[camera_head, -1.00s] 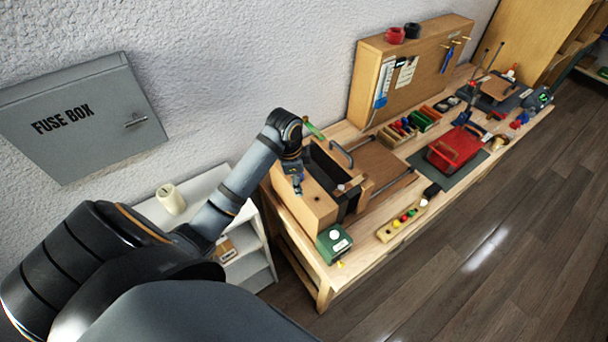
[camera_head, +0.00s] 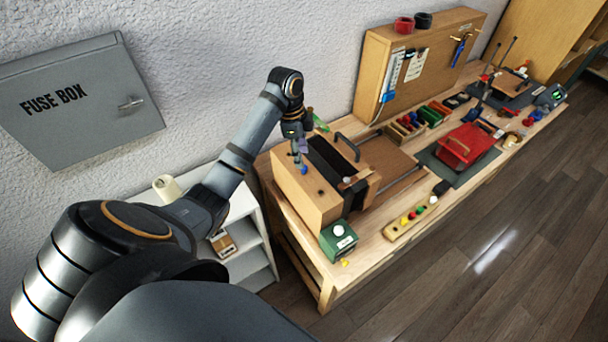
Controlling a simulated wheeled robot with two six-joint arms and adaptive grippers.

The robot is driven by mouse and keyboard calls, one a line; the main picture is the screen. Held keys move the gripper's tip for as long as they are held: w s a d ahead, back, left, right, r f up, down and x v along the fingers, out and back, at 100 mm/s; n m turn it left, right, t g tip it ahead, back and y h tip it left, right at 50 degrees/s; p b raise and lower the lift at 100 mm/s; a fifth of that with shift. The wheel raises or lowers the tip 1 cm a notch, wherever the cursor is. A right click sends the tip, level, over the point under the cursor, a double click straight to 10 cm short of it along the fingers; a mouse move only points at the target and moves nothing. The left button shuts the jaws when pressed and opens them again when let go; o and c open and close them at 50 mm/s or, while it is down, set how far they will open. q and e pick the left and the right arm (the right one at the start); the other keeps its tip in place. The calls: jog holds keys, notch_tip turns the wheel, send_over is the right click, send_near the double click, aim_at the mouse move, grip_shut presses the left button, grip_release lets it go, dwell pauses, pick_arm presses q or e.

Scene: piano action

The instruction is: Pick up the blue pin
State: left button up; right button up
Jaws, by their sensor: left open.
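My left gripper (camera_head: 299,151) points down above the near left end of the wooden piano action block (camera_head: 308,196). It is open, though its fingers look small and dark here. A small blue piece (camera_head: 304,170), which may be the blue pin, shows right at its fingertips, above the block's top. I cannot tell whether the fingers touch it. A small dark hole (camera_head: 321,191) is in the block's top. My right gripper is not in view.
A green box (camera_head: 338,240) stands at the bench's front left corner, beside a strip with coloured knobs (camera_head: 411,218). A wooden tool board (camera_head: 430,60) stands behind. A red toolbox (camera_head: 467,148) sits farther right. A white shelf (camera_head: 250,240) is left of the bench.

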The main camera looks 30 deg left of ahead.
aim_at(304, 172)
pick_arm(q)
notch_tip(304, 172, down, 2)
jog(key=shift+d+f+b, duration=0.1)
jog(key=shift+f+b, duration=0.05)
jog(key=shift+b, duration=1)
jog(key=shift+w+d+f+p, duration=0.1)
jog(key=shift+d+f+p, duration=0.1)
jog(key=shift+f+p, duration=0.8)
jog(key=shift+f, duration=0.3)
jog(key=c, duration=1)
